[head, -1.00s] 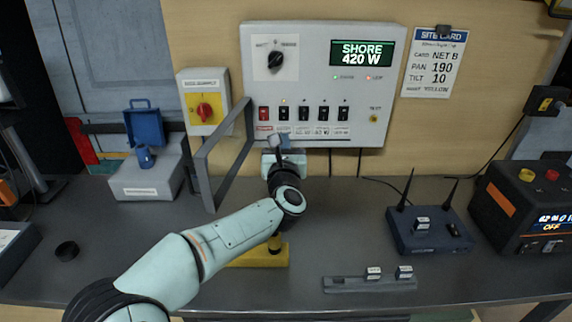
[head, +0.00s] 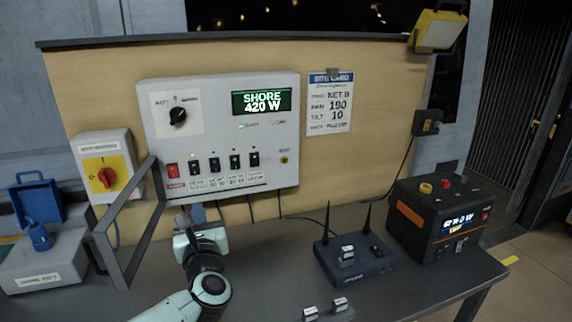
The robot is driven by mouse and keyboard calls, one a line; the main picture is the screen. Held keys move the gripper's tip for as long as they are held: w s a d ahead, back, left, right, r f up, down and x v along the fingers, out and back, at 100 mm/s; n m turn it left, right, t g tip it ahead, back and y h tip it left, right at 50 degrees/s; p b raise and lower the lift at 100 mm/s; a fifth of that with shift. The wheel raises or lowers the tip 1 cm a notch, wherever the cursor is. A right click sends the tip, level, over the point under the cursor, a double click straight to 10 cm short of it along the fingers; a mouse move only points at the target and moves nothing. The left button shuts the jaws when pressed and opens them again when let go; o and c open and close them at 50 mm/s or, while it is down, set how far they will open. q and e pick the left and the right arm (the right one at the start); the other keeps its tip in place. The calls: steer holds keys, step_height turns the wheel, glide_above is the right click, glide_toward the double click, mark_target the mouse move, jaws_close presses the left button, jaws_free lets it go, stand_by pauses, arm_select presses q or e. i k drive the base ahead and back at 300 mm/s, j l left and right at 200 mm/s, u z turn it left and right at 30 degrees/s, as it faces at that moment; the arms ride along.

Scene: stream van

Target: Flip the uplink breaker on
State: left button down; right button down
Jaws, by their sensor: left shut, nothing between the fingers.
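The grey breaker panel (head: 217,130) on the wall carries a red switch (head: 172,170) and a row of black breakers (head: 214,165) to its right. An amber lamp glows above the leftmost black breaker (head: 194,167). The labels below are too small to read, so I cannot tell which breaker is the uplink one or how each is set. The panel's display (head: 262,101) reads SHORE 420 W. My left gripper (head: 192,216) is shut and empty, just below the panel's lower edge and apart from the breakers. My right gripper is out of view.
A grey open frame (head: 125,228) stands left of my left gripper. A blue router with antennas (head: 352,258) and a black power unit (head: 437,220) stand right. Bench between gripper and router is mostly clear.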

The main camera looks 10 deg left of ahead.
mark_target(235, 160)
steer(key=k+l, duration=0.75)
steer(key=k, duration=0.1)
